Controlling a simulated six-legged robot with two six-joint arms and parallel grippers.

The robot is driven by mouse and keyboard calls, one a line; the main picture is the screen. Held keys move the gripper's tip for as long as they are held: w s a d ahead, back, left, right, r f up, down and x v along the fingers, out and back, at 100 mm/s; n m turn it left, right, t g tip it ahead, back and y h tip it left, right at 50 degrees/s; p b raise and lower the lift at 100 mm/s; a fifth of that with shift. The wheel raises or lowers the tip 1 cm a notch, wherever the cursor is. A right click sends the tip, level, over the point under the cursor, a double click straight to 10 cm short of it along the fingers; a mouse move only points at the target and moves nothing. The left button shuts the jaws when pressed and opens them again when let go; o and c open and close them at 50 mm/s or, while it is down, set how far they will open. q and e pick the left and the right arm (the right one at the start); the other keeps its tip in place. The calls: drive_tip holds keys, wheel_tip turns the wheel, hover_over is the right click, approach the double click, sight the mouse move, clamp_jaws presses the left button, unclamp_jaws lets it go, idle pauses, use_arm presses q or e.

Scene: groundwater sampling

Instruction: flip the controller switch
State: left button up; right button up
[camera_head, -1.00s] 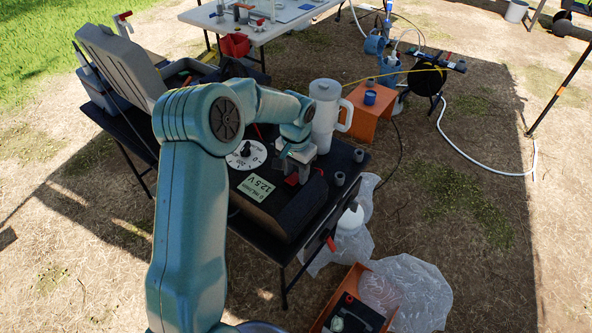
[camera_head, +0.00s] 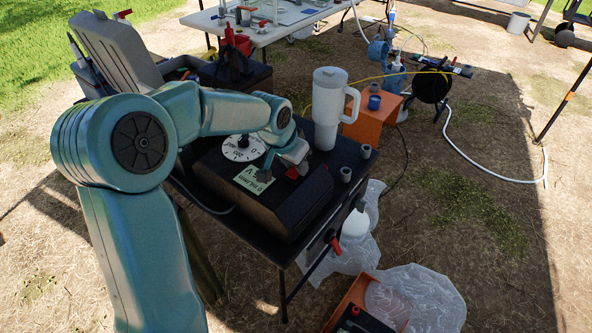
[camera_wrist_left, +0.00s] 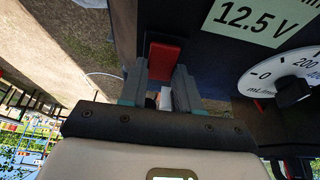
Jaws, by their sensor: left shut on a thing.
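The controller (camera_head: 262,205) is a black box on the dark table, with a white dial (camera_head: 243,148) and a pale green display (camera_head: 252,181). In the left wrist view the display (camera_wrist_left: 262,18) reads 12.5 V, and the dial (camera_wrist_left: 290,82) carries a black knob. The red switch (camera_head: 292,173) is on the controller's top near the mug side. My left gripper (camera_head: 283,168) is down at the switch. In the left wrist view the red switch (camera_wrist_left: 164,58) lies between the fingertips of my left gripper (camera_wrist_left: 160,80), which is shut on it. My right gripper is out of view.
A white handled mug (camera_head: 327,108) stands on the table close behind my left gripper. Small grey cylinders (camera_head: 346,174) stand at the table's right edge.

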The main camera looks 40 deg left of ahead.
use_arm(q)
drive_tip(key=o, duration=1)
drive_tip(key=shift+o, duration=0.2)
drive_tip(key=shift+r, duration=0.15)
drive_tip(key=p+v, duration=0.1)
drive_tip(key=v, duration=1.5)
drive_tip(key=shift+p, duration=0.4)
drive_tip(key=shift+d, duration=0.1)
